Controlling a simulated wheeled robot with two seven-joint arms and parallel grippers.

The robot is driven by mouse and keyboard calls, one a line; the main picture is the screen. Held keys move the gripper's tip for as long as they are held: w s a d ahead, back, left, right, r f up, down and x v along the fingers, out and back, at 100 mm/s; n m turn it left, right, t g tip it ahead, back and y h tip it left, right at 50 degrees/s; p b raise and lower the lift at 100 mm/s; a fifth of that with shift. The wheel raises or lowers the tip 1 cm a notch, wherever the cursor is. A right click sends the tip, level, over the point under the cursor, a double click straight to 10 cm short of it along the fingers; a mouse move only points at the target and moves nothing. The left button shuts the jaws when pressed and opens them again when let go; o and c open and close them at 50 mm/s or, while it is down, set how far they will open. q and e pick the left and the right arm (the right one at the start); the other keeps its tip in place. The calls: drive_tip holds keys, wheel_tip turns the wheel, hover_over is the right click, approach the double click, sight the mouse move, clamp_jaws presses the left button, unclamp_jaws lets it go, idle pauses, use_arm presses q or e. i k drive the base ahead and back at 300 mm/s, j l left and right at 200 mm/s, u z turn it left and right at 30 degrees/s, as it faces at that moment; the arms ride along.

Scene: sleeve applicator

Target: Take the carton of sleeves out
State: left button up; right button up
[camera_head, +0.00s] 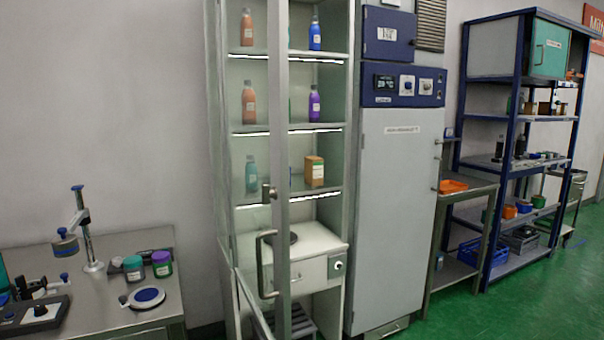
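A small orange-brown carton (314,172) with a pale label stands upright on the third shelf down of a tall glass-fronted cabinet (346,110), right of centre. It is the only box-shaped item I see on these shelves; its print is too small to read. A narrow framed glass door (281,200) with a long metal handle (262,264) crosses the cabinet front, left of the carton. I cannot tell for sure how far the door stands open. Neither of my grippers is in view.
Several bottles stand on the cabinet shelves, including a purple bottle (314,104) above the carton. A steel bench (110,318) with jars and a stand is at the left. A grey oven (398,210) adjoins the cabinet's right. Green floor (480,318) is clear at the lower right.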

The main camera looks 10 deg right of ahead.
sight(313, 164)
drive_tip(key=i+l+u, duration=0.25)
drive_tip(key=u, duration=0.2)
drive_tip(key=i+l+u, duration=0.2)
drive_tip(key=u, duration=0.3)
drive_tip(key=l, duration=0.05)
